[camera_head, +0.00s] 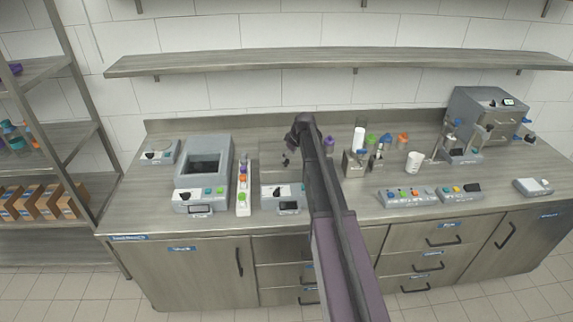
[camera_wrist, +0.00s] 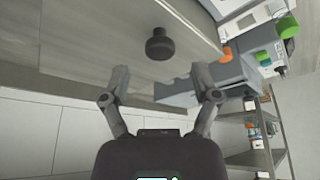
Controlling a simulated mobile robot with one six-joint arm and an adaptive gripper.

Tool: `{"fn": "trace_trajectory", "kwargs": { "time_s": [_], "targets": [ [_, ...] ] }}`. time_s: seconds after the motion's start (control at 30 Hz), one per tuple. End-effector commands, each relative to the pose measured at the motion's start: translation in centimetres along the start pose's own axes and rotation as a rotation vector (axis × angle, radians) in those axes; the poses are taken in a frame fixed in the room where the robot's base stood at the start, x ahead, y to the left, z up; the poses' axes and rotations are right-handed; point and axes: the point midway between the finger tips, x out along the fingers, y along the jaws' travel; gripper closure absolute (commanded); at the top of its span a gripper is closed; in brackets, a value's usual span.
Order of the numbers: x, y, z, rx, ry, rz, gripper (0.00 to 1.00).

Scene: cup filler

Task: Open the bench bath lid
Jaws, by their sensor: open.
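The bench bath appears to be the low unit with a grey front panel (camera_head: 283,197) near the middle of the bench. A flat steel lid (camera_head: 272,158) seems to lie over it, level and shut, partly hidden behind my arm. A dark knob (camera_head: 287,160) shows on it; in the wrist view a round black knob (camera_wrist: 158,45) stands out from a flat grey surface (camera_wrist: 100,45). My gripper (camera_wrist: 160,92) is open and empty. Its fingers are spread wide, with the knob ahead of and between them, apart from both. In the head view my gripper (camera_head: 304,126) is over the lid area, mostly hidden.
To the right are a rack with bottles (camera_head: 356,161), a white cup (camera_head: 414,162) and a dispenser machine (camera_head: 486,122). A shelf (camera_head: 340,61) runs above.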

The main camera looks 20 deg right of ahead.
Motion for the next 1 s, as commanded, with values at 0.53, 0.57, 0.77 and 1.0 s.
{"fn": "trace_trajectory", "kwargs": {
  "time_s": [0.53, 0.57, 0.77, 1.0],
  "targets": [
    [3.1, 0.0, 0.0, 0.0, 0.0, 0.0, 0.21],
    [3.1, 0.0, 0.0, 0.0, 0.0, 0.0, 0.21],
    [3.1, 0.0, 0.0, 0.0, 0.0, 0.0, 0.21],
    [3.1, 0.0, 0.0, 0.0, 0.0, 0.0, 0.6]
  ]
}}
